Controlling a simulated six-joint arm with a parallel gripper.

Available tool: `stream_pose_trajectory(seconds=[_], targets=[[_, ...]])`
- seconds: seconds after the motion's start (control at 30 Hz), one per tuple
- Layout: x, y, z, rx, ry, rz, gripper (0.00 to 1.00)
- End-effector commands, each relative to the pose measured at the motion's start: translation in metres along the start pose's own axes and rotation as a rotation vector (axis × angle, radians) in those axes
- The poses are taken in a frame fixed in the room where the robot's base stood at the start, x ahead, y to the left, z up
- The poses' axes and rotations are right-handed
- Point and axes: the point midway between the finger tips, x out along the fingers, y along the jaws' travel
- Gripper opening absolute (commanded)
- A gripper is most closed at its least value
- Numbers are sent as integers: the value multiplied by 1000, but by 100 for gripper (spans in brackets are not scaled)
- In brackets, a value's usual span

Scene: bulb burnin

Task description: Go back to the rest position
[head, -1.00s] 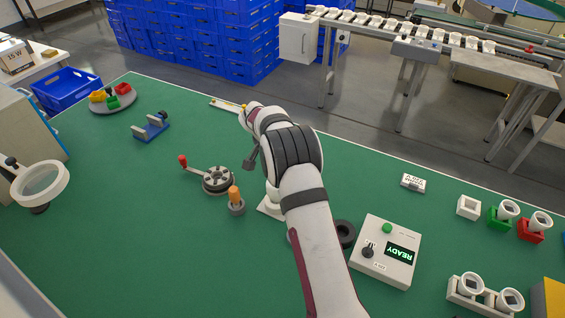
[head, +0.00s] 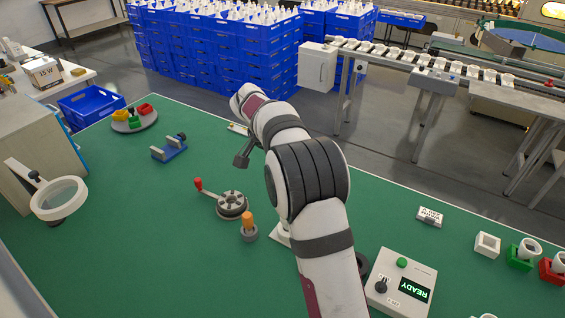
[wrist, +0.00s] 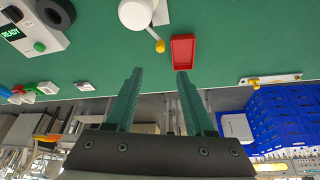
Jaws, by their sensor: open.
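My gripper (wrist: 157,78) is open and empty in the wrist view, with its two green fingers apart and nothing between them. It hangs above the green bench, whose edge shows behind the fingers. In the head view my arm rises from the lower right over the bench and bends at the middle; the fingers are not clear there. A red tray (wrist: 183,53) lies on the bench just beyond the right fingertip in the wrist view.
A control box (head: 400,283) reading READY stands right of my arm, and a crank wheel (head: 232,204) and orange-topped peg (head: 248,228) stand left. A magnifier (head: 58,198) is at far left. Blue crates (head: 215,50) stand behind the bench. Bench centre-left is largely clear.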

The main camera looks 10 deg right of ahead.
Motion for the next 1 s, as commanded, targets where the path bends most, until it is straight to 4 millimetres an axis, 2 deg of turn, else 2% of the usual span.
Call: stream_pose_trajectory(seconds=[0.13,0.57,0.67,0.77,0.8,0.87,0.9,1.0], targets=[[-18,0,0,1,0,-1,54],[-21,0,0,0,0,0,54],[-31,10,3,-19,-18,-1,54],[-68,59,22,-108,-101,-6,54],[-86,89,38,-159,-152,-14,54],[-109,140,69,-245,-232,-36,54],[-120,172,92,-298,-282,-55,54],[-133,242,149,-413,-388,-114,54]])
